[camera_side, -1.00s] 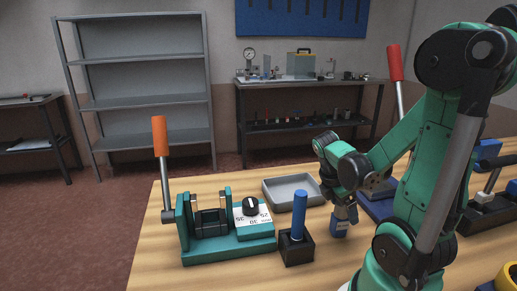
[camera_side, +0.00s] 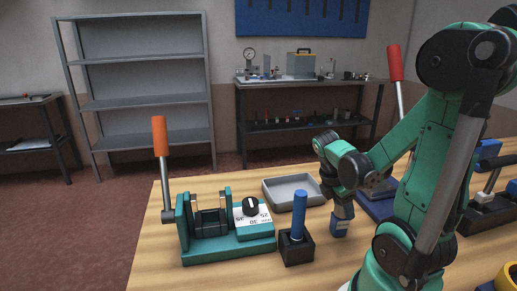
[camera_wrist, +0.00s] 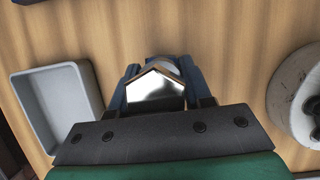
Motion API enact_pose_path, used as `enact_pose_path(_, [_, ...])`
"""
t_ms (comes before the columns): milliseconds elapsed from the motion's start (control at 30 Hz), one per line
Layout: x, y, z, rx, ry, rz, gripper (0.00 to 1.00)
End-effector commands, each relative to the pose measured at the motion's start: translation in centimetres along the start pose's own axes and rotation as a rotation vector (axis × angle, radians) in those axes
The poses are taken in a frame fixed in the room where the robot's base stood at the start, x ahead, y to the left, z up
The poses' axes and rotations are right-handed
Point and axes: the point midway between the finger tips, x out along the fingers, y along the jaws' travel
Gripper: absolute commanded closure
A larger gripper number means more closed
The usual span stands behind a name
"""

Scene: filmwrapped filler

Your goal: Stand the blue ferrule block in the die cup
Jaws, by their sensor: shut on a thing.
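The blue ferrule block (camera_side: 340,228), with a small pale marking, is held at the lower end of my gripper (camera_side: 343,211) in the side view. In the wrist view, a shiny metallic angular face (camera_wrist: 156,90) shows between the dark blue fingers of my gripper (camera_wrist: 160,78). My gripper is shut on the block, low over the wooden table, right of the black holder. Whether the block touches the table is unclear. I cannot tell for certain which part is the die cup. The teal lever fixture (camera_side: 235,246) stands left, with upright metal plates and a dial.
A black holder (camera_side: 297,250) with an upright blue rod (camera_side: 299,214) stands between the fixture and my gripper. A grey tray (camera_side: 292,190) lies behind, and shows left in the wrist view (camera_wrist: 58,104). An orange lever (camera_side: 160,138) rises at left. The front table is clear.

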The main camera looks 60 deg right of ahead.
Motion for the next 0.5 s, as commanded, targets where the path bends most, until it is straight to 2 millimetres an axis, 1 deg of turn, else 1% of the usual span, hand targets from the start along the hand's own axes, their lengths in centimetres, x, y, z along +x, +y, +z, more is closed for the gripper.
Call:
enact_pose_path(167, [-0.9, 0.1, 0.4, 0.0, 0.0, 0.0, 1.0])
enact_pose_path(267, [-2.0, 0.0, 0.8, 0.0, 0.0, 0.0, 1.0])
enact_pose_path(367, [-3.6, 0.0, 1.5, 0.0, -0.001, 0.0, 1.0])
enact_pose_path(500, [-6.2, 0.0, 2.6, 0.0, -0.001, -0.001, 1.0])
